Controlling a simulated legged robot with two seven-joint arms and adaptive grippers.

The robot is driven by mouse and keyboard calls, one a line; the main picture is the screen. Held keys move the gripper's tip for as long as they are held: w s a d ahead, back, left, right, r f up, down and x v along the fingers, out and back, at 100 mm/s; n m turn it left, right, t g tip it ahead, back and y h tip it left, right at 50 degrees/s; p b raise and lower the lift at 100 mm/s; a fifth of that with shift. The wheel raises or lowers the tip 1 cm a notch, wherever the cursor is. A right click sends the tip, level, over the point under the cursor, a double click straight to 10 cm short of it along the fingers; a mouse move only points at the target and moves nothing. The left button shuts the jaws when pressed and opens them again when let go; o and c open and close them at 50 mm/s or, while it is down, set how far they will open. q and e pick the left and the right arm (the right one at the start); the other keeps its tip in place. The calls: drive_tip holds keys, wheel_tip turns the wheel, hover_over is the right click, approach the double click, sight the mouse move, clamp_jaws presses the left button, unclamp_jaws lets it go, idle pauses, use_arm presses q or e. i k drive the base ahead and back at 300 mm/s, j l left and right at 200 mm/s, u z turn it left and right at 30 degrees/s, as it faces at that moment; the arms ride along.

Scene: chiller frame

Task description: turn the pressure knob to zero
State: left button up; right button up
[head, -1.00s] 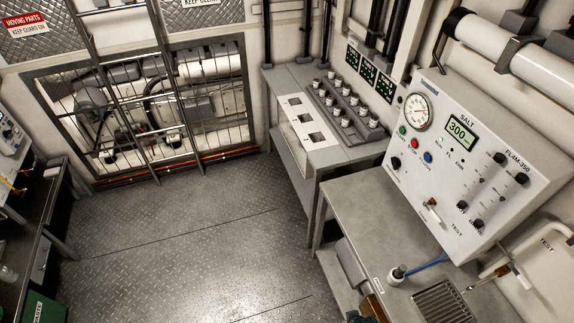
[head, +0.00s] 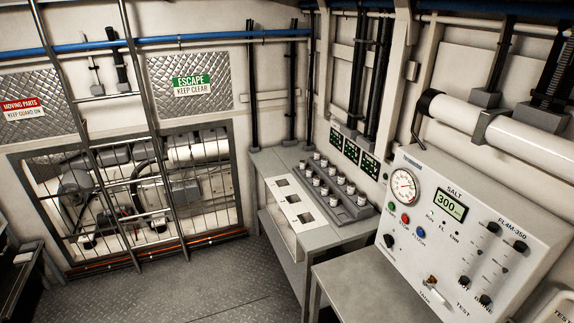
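The white control panel (head: 455,240) stands at the right, sloping back above a grey bench. A round pressure gauge (head: 404,184) sits at its upper left; its reading is too small to tell. A black knob (head: 389,241) sits at the panel's lower left, below the buttons; its label is too small to read, so I cannot tell for sure that it is the pressure knob. More black knobs (head: 492,228) sit on the right part of the panel. A display (head: 450,205) marked SALT reads 300. Neither of my grippers is in view.
Green, red and blue buttons (head: 405,218) sit below the gauge. The grey bench (head: 362,285) in front of the panel looks clear where visible. A side table (head: 290,225) holds a rack of small jars. Open metal floor (head: 190,285) lies at the lower left.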

sight(389, 240)
drive_tip(key=z, duration=1.45)
